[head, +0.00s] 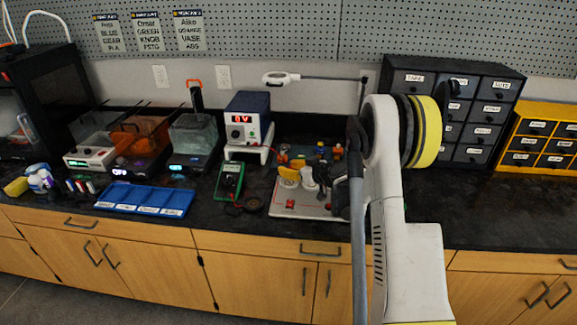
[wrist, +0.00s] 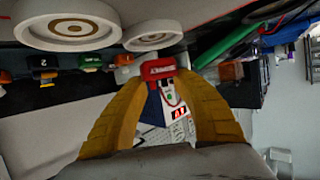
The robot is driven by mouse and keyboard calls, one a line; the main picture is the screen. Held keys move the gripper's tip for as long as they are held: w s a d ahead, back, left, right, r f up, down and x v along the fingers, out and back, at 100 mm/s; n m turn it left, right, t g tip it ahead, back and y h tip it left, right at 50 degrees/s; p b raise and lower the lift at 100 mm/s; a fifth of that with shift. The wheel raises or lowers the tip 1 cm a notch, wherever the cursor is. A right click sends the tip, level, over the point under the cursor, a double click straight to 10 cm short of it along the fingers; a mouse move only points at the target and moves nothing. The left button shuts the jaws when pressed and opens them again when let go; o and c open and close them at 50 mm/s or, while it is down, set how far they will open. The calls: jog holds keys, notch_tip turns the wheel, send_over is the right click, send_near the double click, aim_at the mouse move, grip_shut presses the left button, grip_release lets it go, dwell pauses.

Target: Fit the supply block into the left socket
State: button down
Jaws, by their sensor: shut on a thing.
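In the wrist view my gripper (wrist: 160,72) has two yellow fingers closed on a small red block with white lettering (wrist: 160,66), which I take as the supply block. In the head view a yellow part of my gripper (head: 288,174) shows over the pale board (head: 288,211) on the counter; the block cannot be made out there. The left socket cannot be told apart in either view. Whether the block touches the board cannot be told.
White round pieces (wrist: 67,30) lie close to the fingers. A power supply (head: 248,120) stands behind, left of the board. A green multimeter (head: 230,181) and a blue tray (head: 145,200) lie further left. Dark drawers (head: 452,110) stand at the right, with clear counter in front.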

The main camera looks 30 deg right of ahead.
jog(key=shift+f+b, duration=0.3)
jog(key=shift+f, duration=0.6)
jog(key=shift+f+b, duration=0.55)
jog(key=shift+f, duration=0.05)
dwell(1.2)
jog(key=c, duration=1.3)
grip_release()
jog(key=shift+o, duration=0.2)
jog(key=shift+s, duration=0.1)
jog(key=shift+p+v, duration=0.5)
jog(key=shift+v, duration=4.95)
